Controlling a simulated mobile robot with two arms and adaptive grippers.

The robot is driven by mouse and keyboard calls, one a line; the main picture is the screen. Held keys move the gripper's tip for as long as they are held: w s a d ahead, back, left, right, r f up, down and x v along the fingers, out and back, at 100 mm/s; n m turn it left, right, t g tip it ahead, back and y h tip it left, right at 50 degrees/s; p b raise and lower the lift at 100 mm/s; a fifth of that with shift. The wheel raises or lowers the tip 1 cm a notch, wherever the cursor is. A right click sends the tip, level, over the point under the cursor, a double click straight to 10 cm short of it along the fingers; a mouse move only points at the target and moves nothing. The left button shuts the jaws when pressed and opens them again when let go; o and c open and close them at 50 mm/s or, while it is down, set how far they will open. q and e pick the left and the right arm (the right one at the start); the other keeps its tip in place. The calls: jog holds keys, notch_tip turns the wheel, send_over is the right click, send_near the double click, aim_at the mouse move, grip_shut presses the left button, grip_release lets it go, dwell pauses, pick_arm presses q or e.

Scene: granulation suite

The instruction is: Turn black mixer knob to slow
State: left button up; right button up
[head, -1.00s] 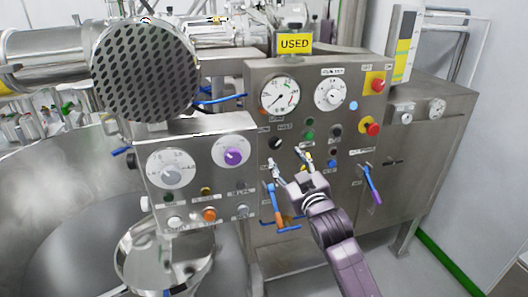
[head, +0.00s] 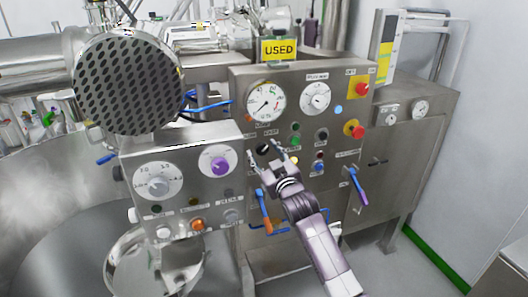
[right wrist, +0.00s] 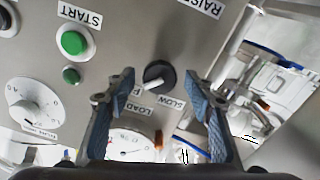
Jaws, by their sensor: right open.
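The black mixer knob (head: 263,150) sits on the steel control panel, below the left large gauge. In the right wrist view the black knob (right wrist: 158,75) shows upside down with a grey, slanting bar across its face. A SLOW label (right wrist: 172,102) and a LOAD label (right wrist: 146,112) are printed beside it. My right gripper (head: 265,151) is open and faces the panel at the knob. In the right wrist view its two blue-padded fingers (right wrist: 160,84) stand on either side of the knob, with a gap at each side. My left gripper is not in view.
A green START button (right wrist: 72,42) and a white dial (right wrist: 35,100) are close by. Blue-handled levers (head: 264,210) hang below. A red emergency button (head: 355,130) is at the right. A purple knob (head: 219,166) is on the left box.

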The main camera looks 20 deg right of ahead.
jog(key=shift+c, duration=0.3)
jog(key=c, duration=1.1)
jog(key=shift+n, duration=0.4)
jog(key=n+p, duration=0.1)
jog(key=n, duration=0.7)
jog(key=shift+n+p, duration=0.3)
jog(key=n+p, duration=0.1)
jog(key=n, duration=0.3)
jog(key=shift+a, duration=0.1)
jog(key=shift+f+n+p, duration=0.1)
jog(key=shift+n+p, duration=0.25)
jog(key=shift+n, duration=1.85)
